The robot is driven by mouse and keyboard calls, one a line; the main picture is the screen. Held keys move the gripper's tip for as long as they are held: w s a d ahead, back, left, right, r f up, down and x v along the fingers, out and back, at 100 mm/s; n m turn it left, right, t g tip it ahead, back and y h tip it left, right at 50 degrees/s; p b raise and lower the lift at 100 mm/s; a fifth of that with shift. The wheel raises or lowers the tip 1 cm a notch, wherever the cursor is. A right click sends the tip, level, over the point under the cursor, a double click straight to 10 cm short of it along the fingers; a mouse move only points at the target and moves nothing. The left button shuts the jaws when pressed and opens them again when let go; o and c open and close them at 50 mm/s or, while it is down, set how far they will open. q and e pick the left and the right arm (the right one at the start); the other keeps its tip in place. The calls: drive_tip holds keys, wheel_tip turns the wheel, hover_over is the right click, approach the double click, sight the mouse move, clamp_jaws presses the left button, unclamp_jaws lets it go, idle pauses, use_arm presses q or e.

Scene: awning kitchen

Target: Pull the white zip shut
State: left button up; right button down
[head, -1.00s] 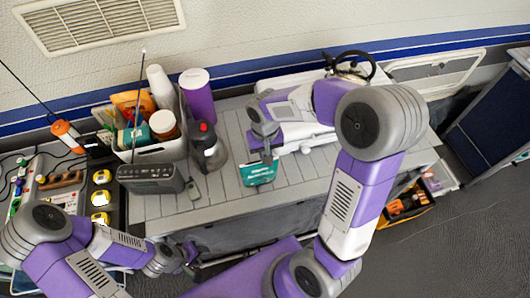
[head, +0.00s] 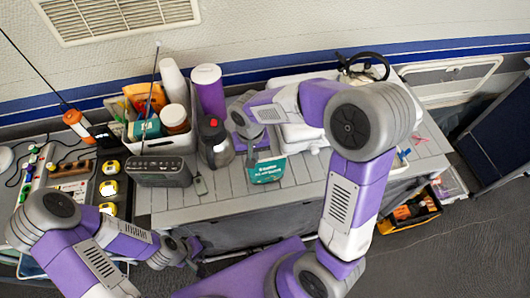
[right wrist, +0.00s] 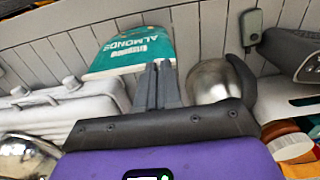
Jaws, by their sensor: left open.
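A teal almonds bag (head: 267,171) lies on the grey slatted worktop, and its lettered face also shows in the right wrist view (right wrist: 132,50). My right gripper (head: 252,152) is above the bag's back edge, towards its left end. In the right wrist view its two fingers (right wrist: 158,66) are together, with their tips at the bag's near edge. My left gripper (head: 190,250) is open and empty, low in front of the worktop, away from the bag.
A grey kettle (head: 216,143) stands just left of the bag, close to my right fingers. A dark radio (head: 160,171) and a filled caddy (head: 148,140) stand further left. A white case (head: 297,138) lies behind and right. The worktop's front strip is clear.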

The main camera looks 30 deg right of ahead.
drive_tip(key=c, duration=1.3)
unclamp_jaws()
drive_tip(key=shift+o, duration=0.2)
drive_tip(key=shift+r, duration=0.1)
wheel_tip(320, 180, up, 7)
drive_tip(key=shift+r+p, duration=0.2)
drive_tip(key=shift+p, duration=0.5)
